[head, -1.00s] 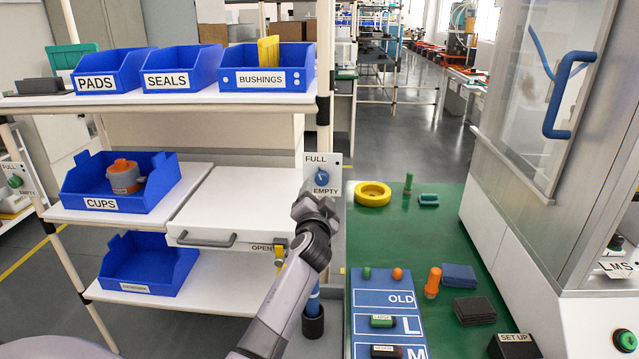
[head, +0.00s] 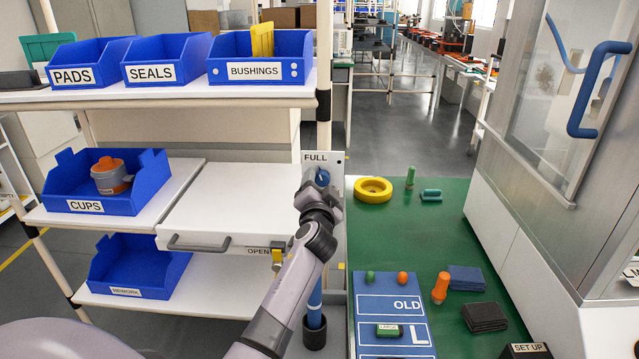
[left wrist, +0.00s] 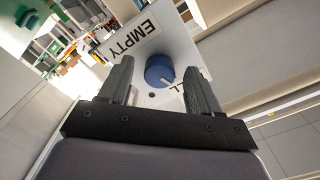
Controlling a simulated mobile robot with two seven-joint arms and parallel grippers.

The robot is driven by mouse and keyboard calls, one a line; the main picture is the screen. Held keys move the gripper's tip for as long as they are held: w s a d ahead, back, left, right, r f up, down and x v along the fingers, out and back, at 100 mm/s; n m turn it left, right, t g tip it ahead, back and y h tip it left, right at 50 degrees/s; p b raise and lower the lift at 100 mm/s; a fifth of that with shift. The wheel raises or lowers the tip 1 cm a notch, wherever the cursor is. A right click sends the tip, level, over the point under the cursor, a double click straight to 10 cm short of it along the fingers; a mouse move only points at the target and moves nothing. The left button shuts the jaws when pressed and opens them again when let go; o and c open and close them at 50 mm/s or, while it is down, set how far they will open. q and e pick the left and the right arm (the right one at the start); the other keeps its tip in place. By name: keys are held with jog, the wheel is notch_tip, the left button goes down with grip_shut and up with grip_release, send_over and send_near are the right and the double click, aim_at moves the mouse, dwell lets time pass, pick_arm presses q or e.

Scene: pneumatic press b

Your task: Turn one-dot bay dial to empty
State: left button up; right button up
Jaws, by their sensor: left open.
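The blue round dial (head: 322,176) sits on a white plate (head: 337,168) on the shelf post, marked FULL above; EMPTY is hidden behind my arm in the head view. In the left wrist view the dial (left wrist: 159,70) is ahead, between the finger lines, with EMPTY readable on the plate (left wrist: 165,38) and only the end of FULL showing. Its white mark points toward the FULL side. A small dark dot is on the plate beside it. My left gripper (head: 319,187) is open at the dial; its fingers (left wrist: 158,68) flank it, contact unclear. My right gripper is out of view.
Blue bins stand on the shelves at left, with the BUSHINGS bin (head: 262,58) nearest the post. A white drawer (head: 230,215) lies left of my arm. The green table (head: 400,235) at right holds a yellow ring (head: 373,190) and small parts. A machine with a blue handle (head: 597,90) stands right.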

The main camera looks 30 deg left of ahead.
pick_arm(q)
jog(key=c, duration=1)
jog(key=shift+c, duration=0.2)
